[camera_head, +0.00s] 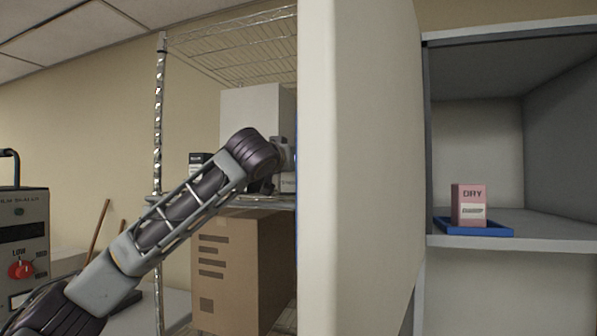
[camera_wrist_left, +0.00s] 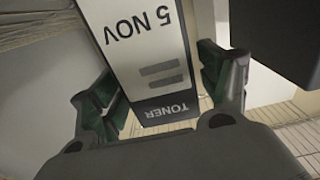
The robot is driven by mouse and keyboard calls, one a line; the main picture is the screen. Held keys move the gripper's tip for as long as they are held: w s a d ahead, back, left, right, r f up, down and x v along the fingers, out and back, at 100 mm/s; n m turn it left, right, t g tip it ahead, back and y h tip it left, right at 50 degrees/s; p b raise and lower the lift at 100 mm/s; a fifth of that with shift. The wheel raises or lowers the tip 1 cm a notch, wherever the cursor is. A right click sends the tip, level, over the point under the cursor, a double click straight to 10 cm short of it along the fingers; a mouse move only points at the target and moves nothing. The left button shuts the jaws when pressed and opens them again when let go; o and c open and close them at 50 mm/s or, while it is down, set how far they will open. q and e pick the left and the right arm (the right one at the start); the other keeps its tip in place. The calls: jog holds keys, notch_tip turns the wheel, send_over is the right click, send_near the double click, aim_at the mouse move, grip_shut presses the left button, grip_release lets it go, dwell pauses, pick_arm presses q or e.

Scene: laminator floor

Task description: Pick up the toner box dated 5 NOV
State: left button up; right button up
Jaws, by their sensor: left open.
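The toner box (camera_wrist_left: 158,68) fills the middle of the left wrist view. It has a white face reading "5 NOV", grey bars and a dark band reading "TONER", upside down in the picture. My left gripper (camera_wrist_left: 157,78) is open, with one finger on each side of the box. I cannot tell whether either finger touches it. In the head view my left gripper (camera_head: 284,160) reaches onto a wire shelf, partly hidden by my wrist and a tall pale panel. A white label (camera_head: 288,183) shows just below it. My right gripper is not in view.
The pale panel (camera_head: 360,170) stands close on the gripper's right. A large white box (camera_head: 250,101) stands behind my wrist, and a dark-topped box (camera_head: 199,163) to its left. A cardboard box (camera_head: 240,270) is below. A pink "DRY" box (camera_head: 467,204) sits on a blue tray (camera_head: 502,232) at right.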

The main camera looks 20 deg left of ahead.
pick_arm(q)
jog(key=shift+w+a+r+p, duration=0.15)
jog(key=shift+w+p, duration=0.45)
jog(key=shift+w, duration=1.25)
jog(key=c, duration=1.1)
jog(key=shift+c, duration=0.2)
